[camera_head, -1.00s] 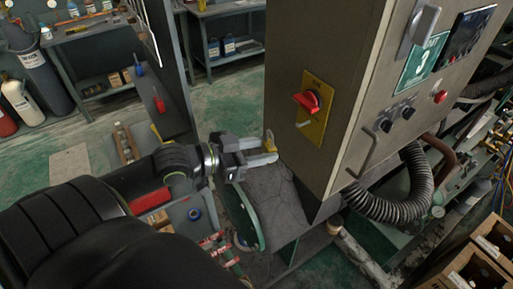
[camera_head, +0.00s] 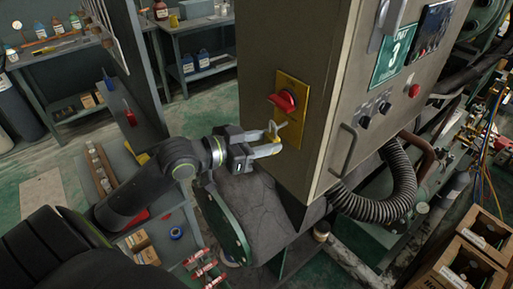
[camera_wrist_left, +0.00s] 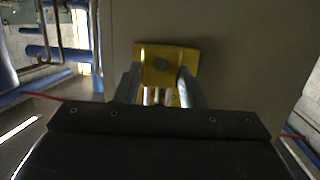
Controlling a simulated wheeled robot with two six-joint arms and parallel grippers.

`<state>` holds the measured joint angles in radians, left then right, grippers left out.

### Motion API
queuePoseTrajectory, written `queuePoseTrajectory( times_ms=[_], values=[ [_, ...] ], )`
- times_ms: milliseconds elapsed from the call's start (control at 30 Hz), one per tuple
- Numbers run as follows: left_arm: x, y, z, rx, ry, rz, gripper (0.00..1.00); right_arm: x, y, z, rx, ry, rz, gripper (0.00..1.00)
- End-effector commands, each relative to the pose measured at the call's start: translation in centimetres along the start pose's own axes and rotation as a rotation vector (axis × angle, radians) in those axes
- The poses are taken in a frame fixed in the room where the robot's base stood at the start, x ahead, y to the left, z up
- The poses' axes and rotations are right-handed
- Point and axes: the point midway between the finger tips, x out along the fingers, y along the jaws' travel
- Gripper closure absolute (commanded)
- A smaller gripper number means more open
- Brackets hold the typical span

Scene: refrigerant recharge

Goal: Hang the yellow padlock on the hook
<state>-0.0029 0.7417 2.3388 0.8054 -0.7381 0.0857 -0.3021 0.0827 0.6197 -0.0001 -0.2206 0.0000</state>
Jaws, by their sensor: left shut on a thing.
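My left gripper (camera_head: 268,148) is shut on the yellow padlock (camera_head: 275,138) and holds it up close to the face of the grey cabinet. The padlock is small in the head view and partly hidden by the fingers. Pale metal shows just above it, at the lower edge of a yellow plate (camera_head: 296,122) with a red knob (camera_head: 285,101). I cannot separate the shackle from the hook there, nor tell whether they touch. In the left wrist view a yellow body with a grey round spot (camera_wrist_left: 161,65) shows at the fingertips. My right gripper is out of view.
The grey cabinet (camera_head: 262,60) has a bar handle (camera_head: 343,150) on its adjoining side. A black ribbed hose (camera_head: 385,205) curves below it. A shelf bench (camera_head: 190,45) stands behind at left. Open boxes (camera_head: 465,265) stand at lower right.

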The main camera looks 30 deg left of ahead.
Motion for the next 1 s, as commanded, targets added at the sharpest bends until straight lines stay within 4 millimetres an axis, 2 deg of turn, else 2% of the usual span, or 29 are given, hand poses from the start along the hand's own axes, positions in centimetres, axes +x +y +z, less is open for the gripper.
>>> queuePoseTrajectory(
  times_ms=[333, 533, 1000],
  values=[
    [2.3, -0.4, -0.3, -0.001, 0.002, 0.0, 0.82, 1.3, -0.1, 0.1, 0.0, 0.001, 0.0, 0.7],
    [2.3, -0.4, 0.5, 0.0, 0.0, 0.001, 0.82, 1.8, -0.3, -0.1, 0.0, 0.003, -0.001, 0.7],
    [2.3, -0.4, 0.6, 0.0, 0.001, 0.001, 0.82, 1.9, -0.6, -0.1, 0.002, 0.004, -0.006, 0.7]
  ],
)
